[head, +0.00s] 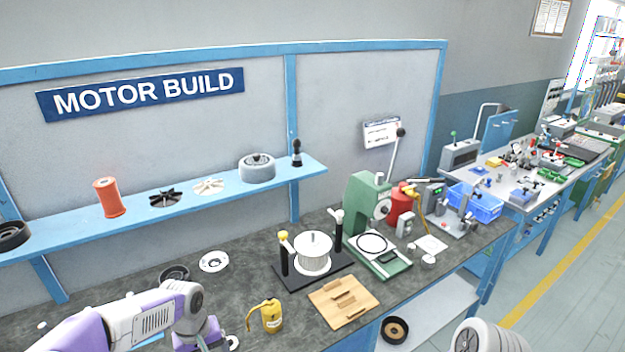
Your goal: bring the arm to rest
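My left arm, purple and light grey, reaches in from the lower left over the front of the dark bench (110,275). Its wrist end hangs down at the bottom edge. Only a small part of my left gripper (218,344) shows there, cut off by the frame, so its fingers and anything between them are hidden. A yellow oil can (271,316) stands on the bench just right of it, apart from it. My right gripper is not in view.
A blue bin (474,203) stands at the right. A blue shelf (225,197) with several parts runs along the back.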

